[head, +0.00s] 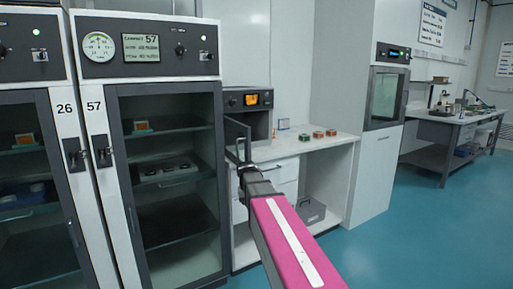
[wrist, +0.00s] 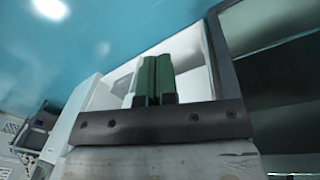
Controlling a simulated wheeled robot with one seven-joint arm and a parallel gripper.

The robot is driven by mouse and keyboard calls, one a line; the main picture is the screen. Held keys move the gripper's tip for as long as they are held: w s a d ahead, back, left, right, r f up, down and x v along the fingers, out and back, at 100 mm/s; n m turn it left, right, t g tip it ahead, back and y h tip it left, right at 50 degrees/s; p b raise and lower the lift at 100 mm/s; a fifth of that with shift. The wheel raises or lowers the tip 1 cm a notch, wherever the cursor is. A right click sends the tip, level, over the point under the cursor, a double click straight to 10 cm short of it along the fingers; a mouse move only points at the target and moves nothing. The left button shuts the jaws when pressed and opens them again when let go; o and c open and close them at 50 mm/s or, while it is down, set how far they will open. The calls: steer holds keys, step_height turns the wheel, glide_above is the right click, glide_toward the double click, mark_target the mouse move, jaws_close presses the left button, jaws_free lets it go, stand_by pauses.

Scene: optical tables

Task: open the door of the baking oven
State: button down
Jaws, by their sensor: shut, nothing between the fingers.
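The baking oven (head: 248,98), a small grey box with an orange display, stands on the white bench. Its front shows a grey opening, and its dark-framed door (head: 235,128) appears swung out at the left side. My gripper (head: 243,155) is low beside this door frame; I cannot tell whether they touch. In the wrist view the two green fingers of my gripper (wrist: 154,75) are together with nothing between them. A dark frame with a glassy panel (wrist: 222,65) is on the right of that view; I cannot tell surely whether it is the oven door.
Tall glass-door cabinets 26 (head: 66,135) and 57 (head: 110,125) stand close on the left. Several small blocks (head: 317,134) lie on the white bench (head: 300,148). A built-in unit with a window (head: 386,98) stands further right. The blue floor at right is clear.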

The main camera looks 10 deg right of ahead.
steer(key=w+d+r+n+t+y, duration=0.1)
steer(key=w+d+r+n+y, duration=0.2)
steer(key=r, duration=0.8)
steer(key=d+r+n+t+y, duration=0.1)
steer(key=d+r+y, duration=0.1)
steer(key=d+r, duration=0.65)
steer(key=w+d+r+n+t+y, duration=0.1)
steer(key=w+d+r+n+y, duration=0.15)
steer(key=r, duration=1.15)
steer(key=a+f, duration=0.8)
steer(key=a, duration=0.2)
steer(key=shift+w+f+m, duration=0.2)
steer(key=shift+w+m, duration=0.15)
steer(key=shift+w, duration=0.05)
steer(key=shift+y, duration=0.25)
